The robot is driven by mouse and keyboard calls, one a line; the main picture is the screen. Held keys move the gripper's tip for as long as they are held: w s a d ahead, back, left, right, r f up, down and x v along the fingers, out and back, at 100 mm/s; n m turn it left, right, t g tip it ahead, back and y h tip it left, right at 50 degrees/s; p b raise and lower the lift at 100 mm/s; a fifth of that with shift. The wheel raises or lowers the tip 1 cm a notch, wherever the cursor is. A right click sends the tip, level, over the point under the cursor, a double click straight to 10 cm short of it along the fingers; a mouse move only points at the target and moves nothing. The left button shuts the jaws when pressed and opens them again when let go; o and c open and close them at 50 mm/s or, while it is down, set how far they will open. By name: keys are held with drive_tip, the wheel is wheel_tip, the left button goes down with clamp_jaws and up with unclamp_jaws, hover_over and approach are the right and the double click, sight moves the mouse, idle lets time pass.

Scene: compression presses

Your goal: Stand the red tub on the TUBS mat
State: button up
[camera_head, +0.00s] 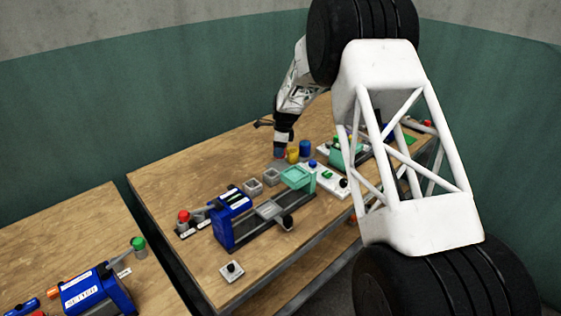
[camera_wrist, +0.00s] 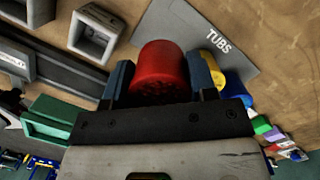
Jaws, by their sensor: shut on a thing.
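My gripper (camera_wrist: 160,78) is shut on the red tub (camera_wrist: 160,65), with one blue-grey finger on each side of it. The grey TUBS mat (camera_wrist: 190,14) lies behind the red tub in the wrist view, its lettering right of the tub. I cannot tell whether the tub's base touches the mat. In the head view my gripper (camera_head: 282,147) is low over the table beside a yellow tub (camera_head: 293,156) and a blue tub (camera_head: 305,148). The red tub is mostly hidden there. The wrist view also shows the yellow and blue tubs, just right of my right finger.
Grey square open boxes (camera_wrist: 95,35) stand left of the mat. A blue press (camera_head: 232,217) with a green part (camera_head: 297,177) stands nearer on the wooden table (camera_head: 165,180). A white control panel (camera_head: 330,180) lies to the right. The table's left part is clear.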

drive_tip(key=shift+f, duration=1.1)
drive_tip(key=shift+f, duration=1.85)
drive_tip(key=shift+f, duration=0.1)
drive_tip(key=o, duration=1)
drive_tip(key=r, duration=0.4)
drive_tip(key=d+r, duration=0.1)
drive_tip(key=r, duration=0.7)
drive_tip(key=shift+d, duration=0.4)
